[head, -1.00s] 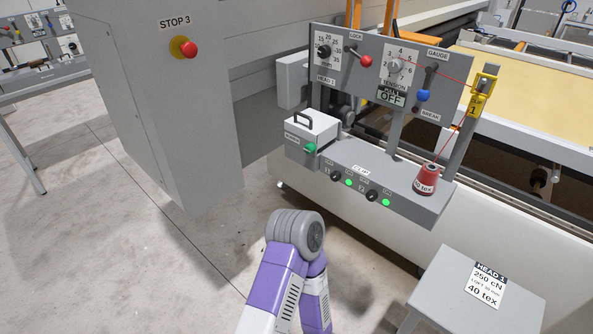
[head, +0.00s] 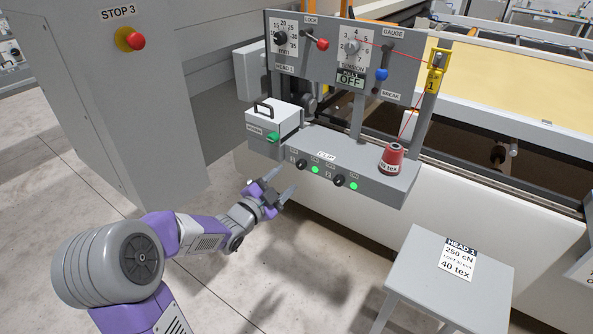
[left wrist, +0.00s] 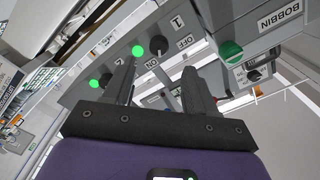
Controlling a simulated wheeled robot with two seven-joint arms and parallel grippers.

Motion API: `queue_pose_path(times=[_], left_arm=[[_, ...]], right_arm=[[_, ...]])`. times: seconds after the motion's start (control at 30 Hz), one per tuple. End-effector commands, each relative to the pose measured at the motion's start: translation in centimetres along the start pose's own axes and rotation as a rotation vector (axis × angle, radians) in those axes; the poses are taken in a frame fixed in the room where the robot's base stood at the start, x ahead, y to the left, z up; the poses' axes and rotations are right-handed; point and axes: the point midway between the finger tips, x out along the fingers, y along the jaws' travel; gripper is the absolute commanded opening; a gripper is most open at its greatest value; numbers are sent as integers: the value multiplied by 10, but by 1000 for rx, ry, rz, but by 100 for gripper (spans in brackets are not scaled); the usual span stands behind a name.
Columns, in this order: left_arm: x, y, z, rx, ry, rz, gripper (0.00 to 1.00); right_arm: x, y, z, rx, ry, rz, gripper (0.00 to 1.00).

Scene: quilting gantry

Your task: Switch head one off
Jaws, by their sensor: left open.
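The grey HEAD 1 unit (head: 345,60) carries a lower shelf marked CLIP (head: 326,155). On its front are a black knob numbered 1 (head: 302,164) and a second black knob (head: 339,180), each beside a lit green lamp. My left gripper (head: 281,181) is open and empty, just in front of and below knob 1, apart from it. In the left wrist view knob 1 (left wrist: 154,62), with OFF and ON labels, shows beyond and between the open fingers (left wrist: 160,76). One finger partly hides the second knob there. My right gripper is not in view.
A box with a green BOBBIN knob (head: 272,137) sits left of the shelf; a red thread cone (head: 391,158) stands at its right end. A grey stool (head: 420,275) with a HEAD 1 card is at front right. A STOP 3 cabinet (head: 135,100) stands left. Floor between is clear.

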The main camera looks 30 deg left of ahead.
Motion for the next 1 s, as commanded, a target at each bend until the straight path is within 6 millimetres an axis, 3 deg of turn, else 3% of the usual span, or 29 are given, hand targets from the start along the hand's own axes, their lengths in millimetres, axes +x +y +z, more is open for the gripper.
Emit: queue_pose_path(times=[0.4, 0.77, 0.87, 1.0], left_arm=[[61, 2, 0, -7, 1, 2, 56], [69, 2, 0, -8, -2, 2, 56], [69, 2, 0, -8, -2, 2, 46], [69, 2, 0, -8, -2, 2, 24]], right_arm=[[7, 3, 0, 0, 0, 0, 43], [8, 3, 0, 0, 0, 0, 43], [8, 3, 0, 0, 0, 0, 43], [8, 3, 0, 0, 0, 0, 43]])
